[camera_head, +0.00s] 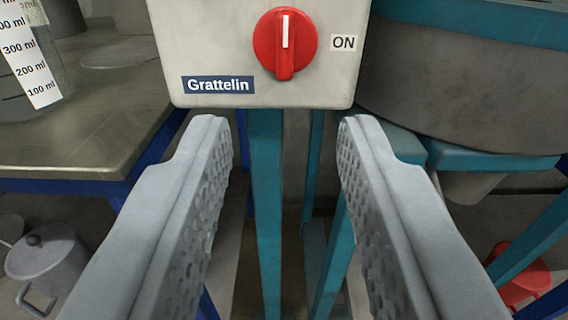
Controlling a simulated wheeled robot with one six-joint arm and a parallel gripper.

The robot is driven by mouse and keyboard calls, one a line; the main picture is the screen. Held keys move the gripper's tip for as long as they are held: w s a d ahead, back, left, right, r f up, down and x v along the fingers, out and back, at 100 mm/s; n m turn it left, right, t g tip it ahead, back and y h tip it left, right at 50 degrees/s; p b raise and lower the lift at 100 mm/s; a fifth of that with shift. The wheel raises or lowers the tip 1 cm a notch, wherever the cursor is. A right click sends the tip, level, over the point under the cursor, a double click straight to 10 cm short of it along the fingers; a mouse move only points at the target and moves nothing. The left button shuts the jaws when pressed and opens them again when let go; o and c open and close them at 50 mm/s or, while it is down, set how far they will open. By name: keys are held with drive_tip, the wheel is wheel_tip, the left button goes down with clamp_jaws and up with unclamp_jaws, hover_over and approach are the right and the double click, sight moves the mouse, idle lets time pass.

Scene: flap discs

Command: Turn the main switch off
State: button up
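The main switch is a red rotary knob (285,43) on a light grey box (215,45) at the top of the view. The knob's white mark stands vertical. An "ON" label (343,43) sits to the right of the knob, and a blue "Grattelin" label (218,85) is at the box's lower left. My gripper (287,135) is open and empty. Its two grey fingers reach up from the bottom, with tips just below the box's lower edge in the picture. The knob lies above the gap between them. I cannot tell the distance in depth.
A metal table (90,130) with a measuring beaker (30,60) stands at left. A grey lidded pot (48,262) is below it. Teal frame posts (266,200) stand under the box. A large grey drum (460,85) is at right, and a red object (520,275) is low right.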

drive_tip(key=s, duration=0.6)
drive_tip(key=shift+a, duration=0.2)
drive_tip(key=shift+s, duration=0.1)
drive_tip(key=s+d+r+y, duration=0.2)
drive_tip(key=s+d+r, duration=0.4)
drive_tip(key=r, duration=0.2)
drive_tip(key=s+d+r+y, duration=0.1)
drive_tip(key=s+d+r, duration=0.55)
drive_tip(key=r, duration=0.25)
drive_tip(key=s+d+r, duration=0.1)
drive_tip(key=s+d, duration=0.2)
drive_tip(key=s, duration=0.4)
drive_tip(key=s+d+r+h, duration=0.1)
drive_tip(key=s+d, duration=0.3)
drive_tip(key=s, duration=0.4)
drive_tip(key=s+d+r, duration=0.3)
drive_tip(key=s, duration=0.5)
drive_tip(key=shift+s+d+n+g+h, duration=0.25)
drive_tip(key=shift+d+n+g+h, duration=0.05)
drive_tip(key=shift+h, duration=0.1)
